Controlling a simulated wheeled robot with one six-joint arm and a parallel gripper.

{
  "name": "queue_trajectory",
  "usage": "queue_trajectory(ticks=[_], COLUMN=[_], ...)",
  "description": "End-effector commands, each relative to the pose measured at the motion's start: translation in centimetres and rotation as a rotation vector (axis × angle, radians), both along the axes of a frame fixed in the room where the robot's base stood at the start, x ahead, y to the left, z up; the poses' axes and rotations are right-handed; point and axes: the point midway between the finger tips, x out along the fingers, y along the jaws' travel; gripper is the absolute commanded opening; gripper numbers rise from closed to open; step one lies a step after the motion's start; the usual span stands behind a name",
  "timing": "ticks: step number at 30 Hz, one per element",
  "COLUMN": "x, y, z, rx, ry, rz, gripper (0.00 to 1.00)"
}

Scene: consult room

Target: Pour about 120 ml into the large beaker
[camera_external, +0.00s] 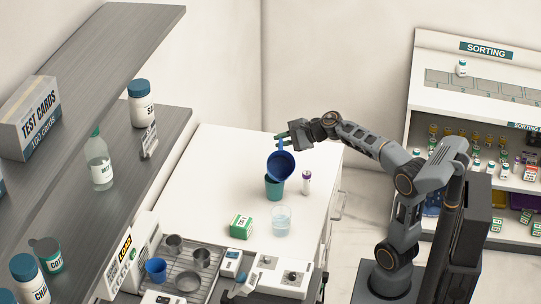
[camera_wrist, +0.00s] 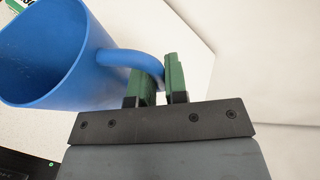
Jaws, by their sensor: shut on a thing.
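My gripper (camera_external: 284,139) is shut on the handle of a blue mug (camera_external: 281,167) above the white counter. The wrist view shows the mug (camera_wrist: 50,50) on the left, with its handle (camera_wrist: 135,63) between my green fingertips (camera_wrist: 161,78). In the external view the mug is tilted, its open mouth facing the camera; I see no liquid in it and no stream. A teal cup (camera_external: 274,189) stands upright just below it, partly hidden by it. A clear beaker (camera_external: 281,221) stands in front of the teal cup; its fill level is hard to read.
A small purple-capped vial (camera_external: 306,182) stands right of the teal cup. A green-and-white box (camera_external: 241,225) lies left of the beaker. A drying rack (camera_external: 180,262) with metal cups and a small blue cup is at the front. The counter's back left (camera_external: 220,160) is clear.

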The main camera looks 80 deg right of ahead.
Motion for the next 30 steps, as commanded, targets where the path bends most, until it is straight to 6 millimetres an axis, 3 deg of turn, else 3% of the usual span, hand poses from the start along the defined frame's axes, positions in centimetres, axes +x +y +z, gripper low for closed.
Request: queue_trajectory(ticks=[5,14,15,30], x=[0.2,1.1,1.2,1.8], y=[-1.1,-4.4,-4.7,-6.2], z=[-1.7,-1.5,-2.4,-5.8], rx=[0.112,0.400,0.438,0.712], ry=[0.029,0.114,0.125,0.210], rz=[-0.003,-0.002,-0.003,-0.001], gripper=[0.00,0.00,0.00,0.00])
